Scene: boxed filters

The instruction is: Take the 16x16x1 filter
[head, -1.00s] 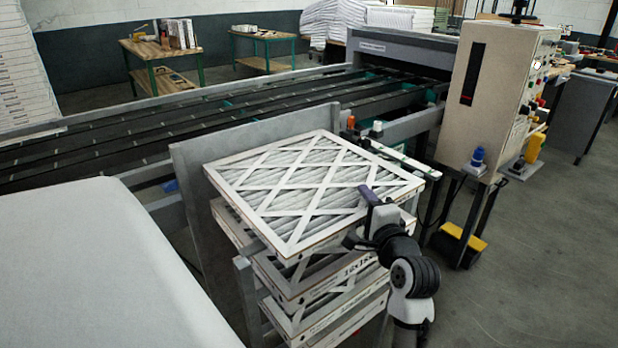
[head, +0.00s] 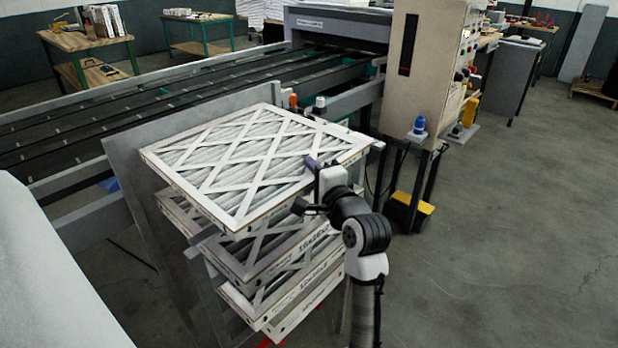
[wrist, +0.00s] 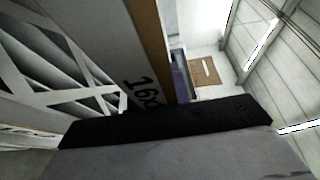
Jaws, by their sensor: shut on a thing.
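A large square pleated filter (head: 250,150) with a white lattice frame is on top, over a stack of similar boxed filters. My gripper (head: 312,182) is shut on its right-hand edge, one finger above the frame. In the wrist view the filter's edge (wrist: 145,60) shows a printed "16x", and the rest of the label is cut off. The dark finger (wrist: 165,120) lies across that edge. The filter below (head: 285,250) has a printed label too small to read surely. I cannot tell whether the held filter touches the stack.
A grey panel (head: 135,170) stands behind the stack, beside a long conveyor (head: 180,100). A beige control cabinet (head: 425,75) stands at the back right, with a yellow-topped block (head: 410,205) at its foot. A white covered surface (head: 50,290) fills the lower left. The floor at right is open.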

